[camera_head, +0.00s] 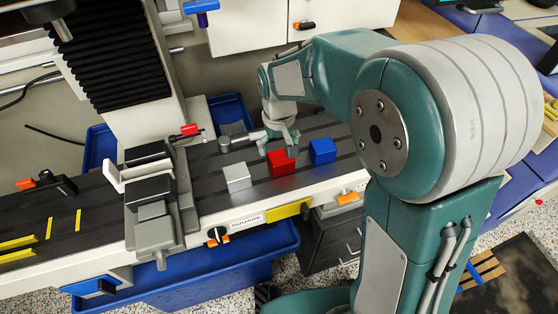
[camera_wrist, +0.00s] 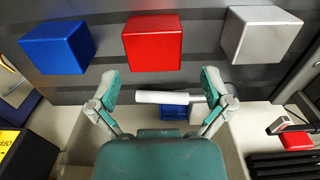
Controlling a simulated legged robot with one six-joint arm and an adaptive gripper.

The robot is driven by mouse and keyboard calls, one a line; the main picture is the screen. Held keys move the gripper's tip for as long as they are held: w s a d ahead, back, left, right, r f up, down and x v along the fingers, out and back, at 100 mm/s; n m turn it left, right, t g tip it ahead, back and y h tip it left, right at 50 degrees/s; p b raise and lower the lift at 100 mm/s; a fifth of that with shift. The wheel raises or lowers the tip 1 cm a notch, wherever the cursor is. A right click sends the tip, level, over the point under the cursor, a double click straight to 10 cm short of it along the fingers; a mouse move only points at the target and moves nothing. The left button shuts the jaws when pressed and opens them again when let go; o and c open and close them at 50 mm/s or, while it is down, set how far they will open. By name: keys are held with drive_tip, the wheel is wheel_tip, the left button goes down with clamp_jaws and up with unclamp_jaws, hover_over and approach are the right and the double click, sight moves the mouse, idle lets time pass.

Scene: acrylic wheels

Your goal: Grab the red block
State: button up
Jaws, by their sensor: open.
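The red block (camera_head: 280,163) sits on the grey slotted machine bed in the head view, between a silver block (camera_head: 237,177) on the left and a blue block (camera_head: 322,150) on the right. My gripper (camera_head: 278,138) is just behind and above the red block, covering part of its back edge. In the wrist view my gripper (camera_wrist: 160,84) is open and empty. The red block (camera_wrist: 152,44) lies beyond the fingertips, roughly centred between them and apart from both. The blue block (camera_wrist: 57,46) is on the left there and the silver block (camera_wrist: 262,35) on the right.
A white bar (camera_wrist: 170,97) shows between my fingers in the wrist view. Blue trays (camera_head: 230,272) lie below the bed. The bed in front of the blocks is clear.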

sight(282, 156)
drive_tip(key=shift+d+f, duration=0.25)
drive_tip(key=shift+f, duration=0.05)
drive_tip(key=f, duration=0.4)
drive_tip(key=shift+w+d+f, duration=0.2)
drive_tip(key=shift+w+f, duration=0.05)
drive_tip(key=shift+a+f, duration=0.3)
drive_tip(key=shift+d, duration=0.2)
drive_tip(key=c, duration=1.1)
